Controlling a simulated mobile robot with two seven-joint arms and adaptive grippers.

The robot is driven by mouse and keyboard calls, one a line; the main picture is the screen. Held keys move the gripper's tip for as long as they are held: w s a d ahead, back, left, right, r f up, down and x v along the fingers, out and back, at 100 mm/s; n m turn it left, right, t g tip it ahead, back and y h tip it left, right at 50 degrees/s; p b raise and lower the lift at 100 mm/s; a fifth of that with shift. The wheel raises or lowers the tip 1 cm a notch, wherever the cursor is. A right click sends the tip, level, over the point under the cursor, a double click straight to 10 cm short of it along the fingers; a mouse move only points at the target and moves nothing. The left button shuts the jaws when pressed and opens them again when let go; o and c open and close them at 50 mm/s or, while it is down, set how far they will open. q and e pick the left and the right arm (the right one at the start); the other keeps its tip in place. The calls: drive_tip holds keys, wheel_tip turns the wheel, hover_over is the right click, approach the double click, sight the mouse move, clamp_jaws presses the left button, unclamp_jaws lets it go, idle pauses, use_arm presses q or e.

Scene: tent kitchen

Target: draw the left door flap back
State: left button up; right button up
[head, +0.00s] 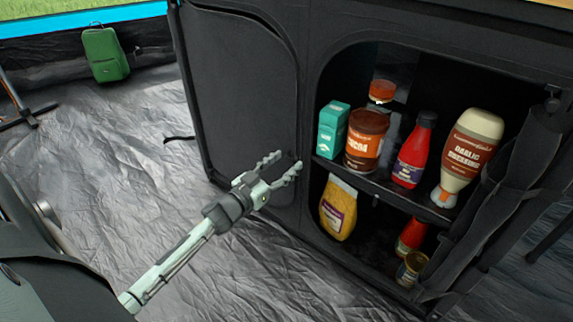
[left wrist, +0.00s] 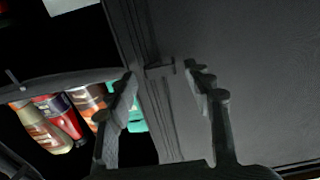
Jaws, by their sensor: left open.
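The left door flap (head: 243,75) is a dark grey fabric panel with rounded corners. It lies flat over the left opening of the black cabinet. In the left wrist view the flap (left wrist: 250,80) fills the right side, and a small dark tab (left wrist: 160,69) sits near its edge, between the finger lines. My left gripper (head: 288,160) is open and empty at the flap's lower right edge. Its fingers (left wrist: 158,77) also show in the left wrist view, spread on both sides of the tab; contact cannot be told. My right gripper is not in view.
The right compartment stands open with a cocoa jar (head: 366,141), a teal box (head: 333,130), a red bottle (head: 414,150), a dressing bottle (head: 471,150) and a yellow bottle (head: 338,209). Dark fabric (head: 497,190) hangs at its right. A green suitcase (head: 105,54) stands far left. The grey floor before the cabinet is clear.

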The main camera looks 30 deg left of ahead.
use_arm(q)
drive_tip(key=shift+w, duration=0.55)
drive_tip(key=shift+c, duration=0.4)
clamp_jaws()
